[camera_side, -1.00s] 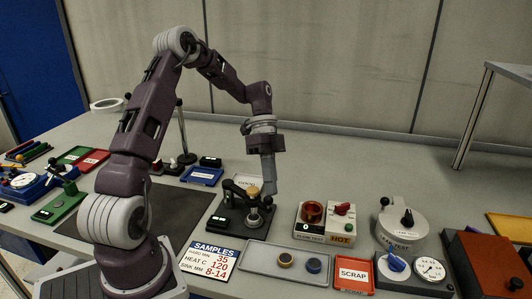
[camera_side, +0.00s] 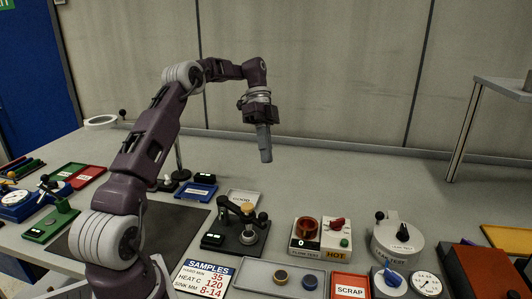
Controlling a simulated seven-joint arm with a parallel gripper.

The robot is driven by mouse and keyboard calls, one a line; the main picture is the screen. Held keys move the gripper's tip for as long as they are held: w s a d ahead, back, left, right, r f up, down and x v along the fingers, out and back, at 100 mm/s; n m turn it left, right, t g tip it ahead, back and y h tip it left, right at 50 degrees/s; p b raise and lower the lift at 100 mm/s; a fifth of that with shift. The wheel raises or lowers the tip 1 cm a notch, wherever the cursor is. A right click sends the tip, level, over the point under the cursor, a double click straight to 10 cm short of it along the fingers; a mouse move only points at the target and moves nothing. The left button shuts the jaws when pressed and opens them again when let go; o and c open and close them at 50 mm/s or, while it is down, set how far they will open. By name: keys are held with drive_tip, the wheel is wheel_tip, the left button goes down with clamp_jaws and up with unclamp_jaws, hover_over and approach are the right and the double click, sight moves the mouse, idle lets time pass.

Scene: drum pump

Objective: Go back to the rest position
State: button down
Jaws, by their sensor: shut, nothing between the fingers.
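My gripper (camera_side: 266,158) is raised in free air above the bench, pointing down. Its fingers are shut with nothing between them. It hangs above and behind the black fixture (camera_side: 236,228), which carries a light brass-coloured knob and a round metal part. The gripper is clear of the fixture and touches nothing.

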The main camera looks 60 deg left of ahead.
idle(0.3)
drive_tip(key=s+d+r+n+t+y, duration=0.1)
drive_tip(key=s+d+r+n+y, duration=0.3)
drive_tip(key=d, duration=0.4)
drive_tip(key=s+d+r+n+t+y, duration=0.1)
drive_tip(key=s+d+r+n, duration=0.1)
drive_tip(key=s+d+r, duration=0.4)
drive_tip(key=s+d+f+n+t, duration=0.1)
drive_tip(key=s+d+n+t, duration=0.2)
drive_tip(key=s, duration=0.4)
drive_tip(key=s+d+f+n+t+y, duration=0.1)
drive_tip(key=s+d+f+n+t, duration=0.1)
drive_tip(key=s, duration=0.5)
drive_tip(key=shift+s+d+f+n+t, duration=0.25)
drive_tip(key=shift+s+d+n+t, duration=0.15)
drive_tip(key=shift+d+n, duration=0.65)
